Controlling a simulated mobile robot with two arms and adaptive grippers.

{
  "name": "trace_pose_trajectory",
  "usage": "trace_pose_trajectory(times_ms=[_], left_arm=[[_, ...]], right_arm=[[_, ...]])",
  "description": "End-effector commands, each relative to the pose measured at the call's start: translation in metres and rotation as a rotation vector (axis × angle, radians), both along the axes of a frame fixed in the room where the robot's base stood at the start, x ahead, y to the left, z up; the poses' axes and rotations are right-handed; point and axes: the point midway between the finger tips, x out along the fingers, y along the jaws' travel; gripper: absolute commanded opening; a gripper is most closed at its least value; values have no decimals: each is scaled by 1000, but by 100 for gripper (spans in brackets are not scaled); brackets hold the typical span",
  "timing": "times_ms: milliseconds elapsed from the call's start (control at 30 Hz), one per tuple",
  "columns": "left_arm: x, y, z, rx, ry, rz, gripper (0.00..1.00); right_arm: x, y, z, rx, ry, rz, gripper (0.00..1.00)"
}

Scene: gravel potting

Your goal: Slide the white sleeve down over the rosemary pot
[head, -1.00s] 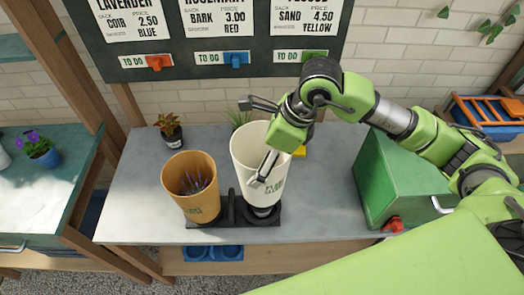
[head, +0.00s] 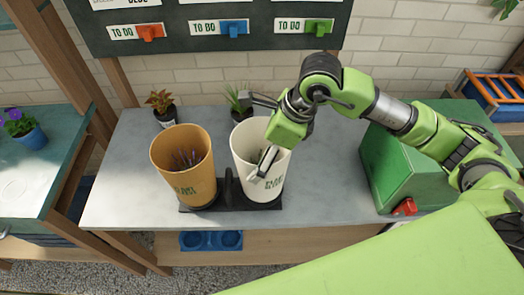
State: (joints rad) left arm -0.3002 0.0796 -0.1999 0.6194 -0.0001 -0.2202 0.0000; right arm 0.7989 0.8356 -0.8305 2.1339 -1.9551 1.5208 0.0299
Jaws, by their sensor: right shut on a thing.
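The white sleeve (head: 247,172) stands upright at the right end of a black double stand (head: 228,202) on the grey bench. Its lower edge is down at the stand, and no pot shows below it. Some dark green shows inside its mouth; the rosemary pot itself is hidden by the sleeve wall. My left gripper is not in view.
An orange-tan sleeve (head: 184,168) with a purple plant inside stands at the stand's left end. Small potted plants (head: 162,107) stand behind. A green box (head: 395,165) with a red latch is at the right. The bench's left side is clear.

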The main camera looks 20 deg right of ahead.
Motion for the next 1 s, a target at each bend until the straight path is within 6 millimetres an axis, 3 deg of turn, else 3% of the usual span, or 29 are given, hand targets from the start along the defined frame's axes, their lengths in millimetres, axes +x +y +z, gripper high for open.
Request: trace_pose_trajectory(times_ms=[433,467,500,833,1000], left_arm=[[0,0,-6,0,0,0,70],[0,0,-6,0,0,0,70],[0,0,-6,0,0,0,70],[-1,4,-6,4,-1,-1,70],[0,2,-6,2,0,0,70]], right_arm=[[0,0,-5,0,0,0,72],[0,0,-5,0,0,0,96],[0,0,-5,0,0,0,100],[0,-1,-2,0,-2,-1,100],[-4,-9,21,0,-5,-1,100]])
